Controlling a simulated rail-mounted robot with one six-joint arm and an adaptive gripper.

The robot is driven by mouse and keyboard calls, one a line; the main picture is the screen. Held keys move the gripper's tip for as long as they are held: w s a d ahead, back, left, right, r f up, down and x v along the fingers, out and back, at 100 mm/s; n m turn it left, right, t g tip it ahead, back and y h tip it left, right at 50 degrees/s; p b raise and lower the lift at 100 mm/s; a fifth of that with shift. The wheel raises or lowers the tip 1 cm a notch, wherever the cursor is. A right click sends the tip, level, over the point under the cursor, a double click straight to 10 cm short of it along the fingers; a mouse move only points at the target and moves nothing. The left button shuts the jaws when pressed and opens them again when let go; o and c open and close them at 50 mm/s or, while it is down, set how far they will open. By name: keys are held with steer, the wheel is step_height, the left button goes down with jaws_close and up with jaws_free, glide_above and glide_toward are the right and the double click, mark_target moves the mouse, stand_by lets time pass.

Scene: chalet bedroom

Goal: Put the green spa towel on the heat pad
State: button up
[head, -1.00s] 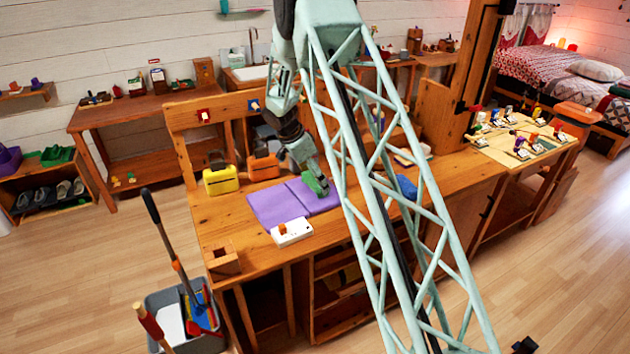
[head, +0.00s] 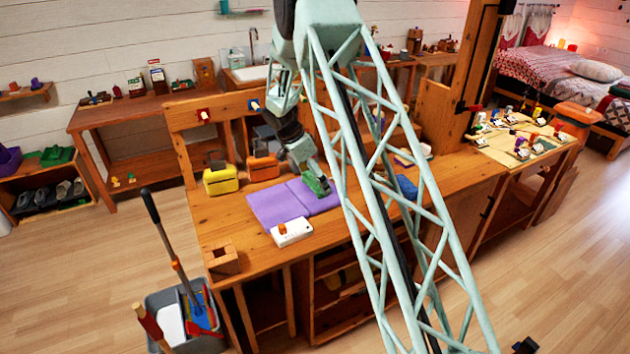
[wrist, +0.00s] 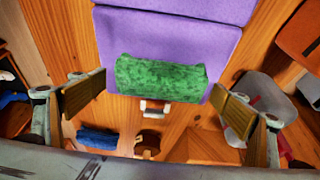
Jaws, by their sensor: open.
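The green spa towel (head: 317,184) is a rolled green bundle lying on the purple heat pad (head: 272,207), near its right part. In the wrist view the towel (wrist: 160,78) lies across one edge of the purple pad (wrist: 165,38). My gripper (wrist: 155,100) is open, with its two fingers apart on either side of the towel and not touching it. In the head view my gripper (head: 309,172) is right at the towel, and its fingers are hard to make out there.
A white control box with an orange switch (head: 291,232) sits at the pad's front edge. Yellow (head: 221,181) and orange (head: 263,167) cases stand behind the pad. A blue item (head: 405,187) lies to the right, partly behind my arm. The bench's left front is mostly clear, apart from a wooden block (head: 222,261).

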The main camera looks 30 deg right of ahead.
steer(key=shift+r, duration=0.15)
steer(key=shift+a+r, duration=0.1)
steer(key=shift+r, duration=0.2)
steer(key=p+v, duration=0.1)
steer(key=v, duration=1)
steer(key=shift+r, duration=0.15)
steer(key=shift+a+r, duration=0.1)
steer(key=shift+a, duration=0.05)
